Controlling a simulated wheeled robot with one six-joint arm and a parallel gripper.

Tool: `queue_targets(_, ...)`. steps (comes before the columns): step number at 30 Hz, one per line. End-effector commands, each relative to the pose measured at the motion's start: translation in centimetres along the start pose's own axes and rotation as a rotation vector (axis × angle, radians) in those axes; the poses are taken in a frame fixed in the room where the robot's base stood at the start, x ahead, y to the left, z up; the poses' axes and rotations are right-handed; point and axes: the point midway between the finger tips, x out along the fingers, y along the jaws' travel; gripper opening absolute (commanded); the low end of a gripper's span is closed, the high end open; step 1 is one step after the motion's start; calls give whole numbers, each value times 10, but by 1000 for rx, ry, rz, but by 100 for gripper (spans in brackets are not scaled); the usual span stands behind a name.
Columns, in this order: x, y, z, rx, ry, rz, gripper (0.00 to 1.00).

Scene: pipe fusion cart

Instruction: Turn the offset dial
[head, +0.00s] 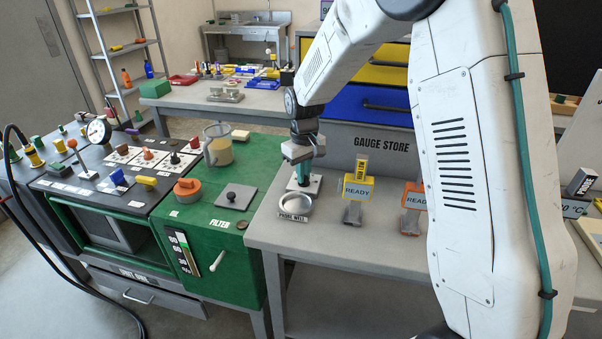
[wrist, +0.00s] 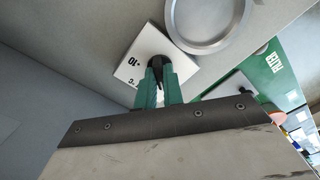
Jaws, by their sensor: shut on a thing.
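The offset dial is a dark knob (wrist: 156,63) on a square white plate (wrist: 136,66). The plate carries a "-10" mark and sits tilted in the wrist view. In the head view the plate (head: 313,187) lies on the grey bench, just behind the probe well. My gripper (head: 303,177) points down over the plate and hides the knob there. In the wrist view its green fingers (wrist: 159,84) are shut on the knob, one on each side. The rest of the scale is partly hidden or too small to read.
The round metal probe well (head: 296,205) stands close in front of the dial plate. Ready signs, one yellow (head: 357,188) and one orange (head: 414,196), stand to the right. The green filter cabinet (head: 236,258) is at the left. Bare bench (head: 330,235) lies in front.

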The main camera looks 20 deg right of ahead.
Motion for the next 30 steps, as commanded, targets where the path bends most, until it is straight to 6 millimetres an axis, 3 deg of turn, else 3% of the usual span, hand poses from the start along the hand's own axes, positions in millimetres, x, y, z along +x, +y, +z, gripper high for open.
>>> queue_targets(9,-4,1,-4,-112,13,5,0)
queue_targets(25,-4,2,-4,-133,13,6,0)
queue_targets(27,-4,2,-4,-132,13,5,26)
queue_targets(28,-4,2,-4,-132,12,5,31)
queue_targets(30,-3,1,-3,-132,9,4,31)
